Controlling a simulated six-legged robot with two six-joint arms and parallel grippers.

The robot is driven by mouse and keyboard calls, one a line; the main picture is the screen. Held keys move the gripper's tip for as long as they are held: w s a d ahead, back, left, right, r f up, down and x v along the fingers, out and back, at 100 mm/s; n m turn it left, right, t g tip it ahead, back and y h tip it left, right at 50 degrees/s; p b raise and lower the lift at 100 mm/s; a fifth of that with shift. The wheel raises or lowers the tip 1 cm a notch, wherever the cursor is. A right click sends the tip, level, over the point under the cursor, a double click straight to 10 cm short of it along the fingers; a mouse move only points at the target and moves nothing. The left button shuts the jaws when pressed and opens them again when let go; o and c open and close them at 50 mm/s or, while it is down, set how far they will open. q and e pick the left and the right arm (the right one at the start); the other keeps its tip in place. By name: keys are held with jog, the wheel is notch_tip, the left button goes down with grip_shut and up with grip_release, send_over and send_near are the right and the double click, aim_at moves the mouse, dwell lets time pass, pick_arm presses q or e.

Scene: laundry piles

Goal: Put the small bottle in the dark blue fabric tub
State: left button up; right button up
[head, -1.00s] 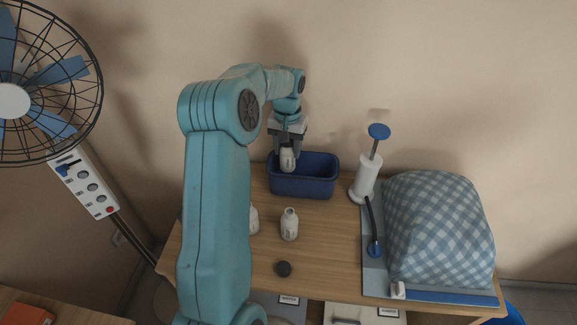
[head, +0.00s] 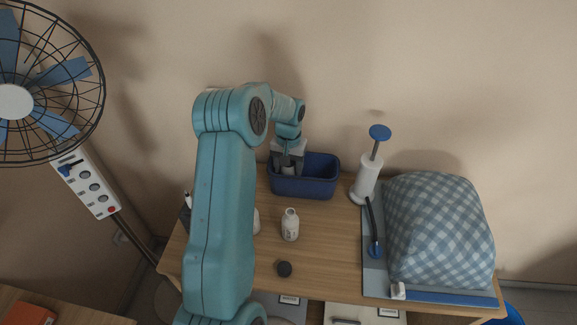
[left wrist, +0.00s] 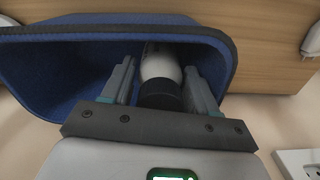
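The small white bottle (left wrist: 162,66) with a dark cap is between the fingers of my left gripper (left wrist: 160,85), cap toward the wrist. In the head view my left gripper (head: 288,165) points down into the left part of the dark blue fabric tub (head: 310,190), and a little of the bottle (head: 288,170) shows there. The tub's wall also shows in the left wrist view (left wrist: 60,75). The fingers look closed on the bottle. Whether the bottle touches the tub floor is hidden. My right gripper is not in view.
Another white bottle (head: 290,224) and a dark round lid (head: 285,269) stand in front of the tub on the wooden table (head: 330,245). A white pump-like stand (head: 367,180) and a checked cushion-like bundle (head: 440,230) are right. A fan (head: 45,85) stands left.

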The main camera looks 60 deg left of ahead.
pick_arm(q)
jog(key=shift+r, duration=0.15)
notch_tip(320, 180, up, 12)
jog(key=shift+r, duration=0.1)
dwell(0.4)
dwell(0.4)
